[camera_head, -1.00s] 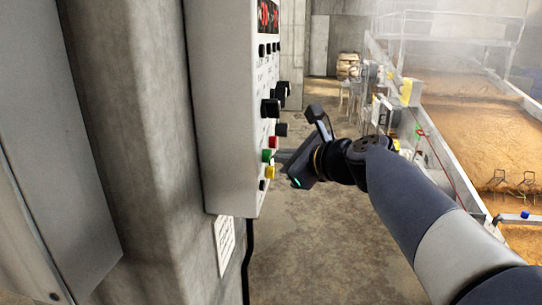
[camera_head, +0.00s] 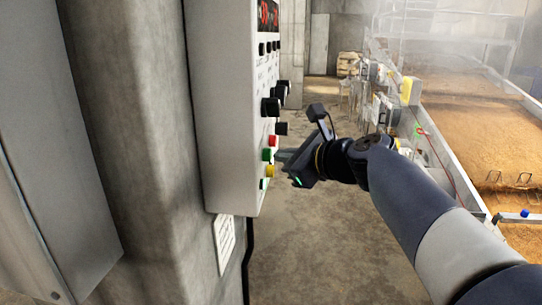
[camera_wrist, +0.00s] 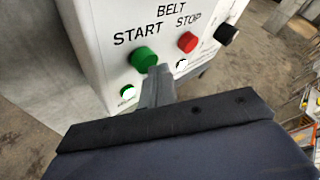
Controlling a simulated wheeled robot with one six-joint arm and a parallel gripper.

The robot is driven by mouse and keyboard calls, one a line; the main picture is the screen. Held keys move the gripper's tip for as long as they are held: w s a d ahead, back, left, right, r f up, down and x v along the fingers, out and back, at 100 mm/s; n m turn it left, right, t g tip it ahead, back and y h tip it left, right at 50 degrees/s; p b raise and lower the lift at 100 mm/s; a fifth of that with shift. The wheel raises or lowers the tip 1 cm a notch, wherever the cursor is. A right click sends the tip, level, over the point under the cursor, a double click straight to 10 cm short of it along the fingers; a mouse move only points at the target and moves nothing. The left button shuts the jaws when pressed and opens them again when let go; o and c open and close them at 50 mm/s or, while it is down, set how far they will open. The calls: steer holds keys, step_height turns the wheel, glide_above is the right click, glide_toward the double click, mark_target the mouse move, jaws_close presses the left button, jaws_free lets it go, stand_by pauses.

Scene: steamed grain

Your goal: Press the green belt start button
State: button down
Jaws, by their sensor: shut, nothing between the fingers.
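The green START button (camera_head: 268,154) is on the front of the grey-white control box, below the red STOP button (camera_head: 274,141). In the wrist view the green button (camera_wrist: 144,60) sits under the word START, beside the red button (camera_wrist: 187,42). My gripper (camera_head: 281,155) is shut and empty, its tips just in front of the green button. In the wrist view my fingertips (camera_wrist: 160,74) overlap its lower right edge; whether they touch it is unclear. A small green lamp (camera_wrist: 128,92) below START is lit, and also shows in the head view (camera_head: 263,184).
The control box (camera_head: 222,110) carries black knobs (camera_head: 271,107) above and a yellow button (camera_head: 270,171) below. A concrete pillar (camera_head: 130,130) stands left. Grain beds (camera_head: 470,130) with metal rails lie right. The floor (camera_head: 310,240) below my arm is clear.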

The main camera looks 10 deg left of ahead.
steer(key=shift+d, duration=0.5)
steer(key=shift+d, duration=0.1)
steer(key=d, duration=0.5)
steer(key=shift+s+b, duration=0.15)
steer(key=shift+b, duration=0.25)
steer(key=shift+a, duration=0.1)
steer(key=shift+d+b, duration=0.65)
steer(key=shift+d, duration=1.3)
